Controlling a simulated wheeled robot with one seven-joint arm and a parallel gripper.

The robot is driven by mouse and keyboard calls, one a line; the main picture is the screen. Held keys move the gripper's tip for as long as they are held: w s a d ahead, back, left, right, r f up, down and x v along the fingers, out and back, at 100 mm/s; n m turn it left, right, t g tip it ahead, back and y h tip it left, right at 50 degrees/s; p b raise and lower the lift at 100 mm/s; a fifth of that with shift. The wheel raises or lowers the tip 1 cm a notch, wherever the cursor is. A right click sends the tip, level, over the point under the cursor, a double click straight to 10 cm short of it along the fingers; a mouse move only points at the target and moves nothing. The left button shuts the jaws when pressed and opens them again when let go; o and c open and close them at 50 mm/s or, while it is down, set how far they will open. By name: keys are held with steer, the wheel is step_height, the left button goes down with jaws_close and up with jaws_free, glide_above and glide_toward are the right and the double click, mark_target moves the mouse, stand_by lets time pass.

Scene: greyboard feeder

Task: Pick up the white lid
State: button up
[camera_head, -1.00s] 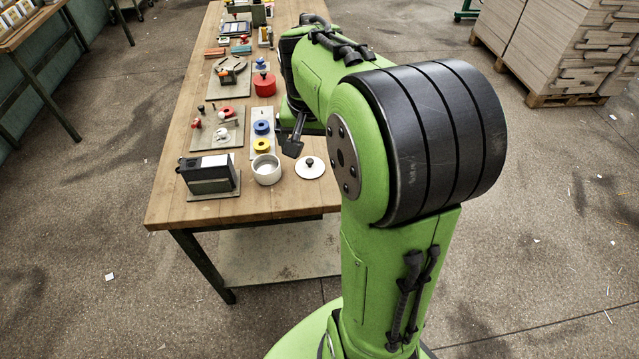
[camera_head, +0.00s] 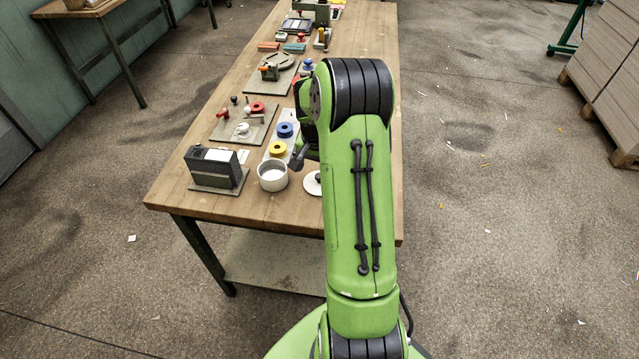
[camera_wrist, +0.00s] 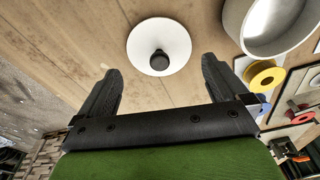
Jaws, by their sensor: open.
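The white lid (camera_head: 312,183) lies flat on the wooden table, partly hidden behind my arm in the head view. In the wrist view the lid (camera_wrist: 140,50) is a white disc with a dark round knob (camera_wrist: 159,59) in its middle. My gripper (camera_wrist: 158,80) is open and empty. In the wrist view its two dark fingers point toward the lid, which shows beyond and between the fingertips, apart from them. In the head view only a dark part of the gripper (camera_head: 300,156) shows beside my arm; the rest is hidden.
A white pot (camera_head: 272,177) stands just left of the lid; it also shows at the top right of the wrist view (camera_wrist: 229,22). Yellow (camera_head: 278,148) and blue (camera_head: 285,130) rings lie behind it. A dark box (camera_head: 213,168) stands farther left. The table's front strip is bare.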

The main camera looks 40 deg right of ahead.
mark_target(319, 180)
step_height(319, 180, down, 4)
steer(key=shift+w+d+r+b, duration=0.1)
steer(key=shift+b, duration=0.25)
steer(key=c, duration=0.7)
steer(key=shift+r, duration=0.1)
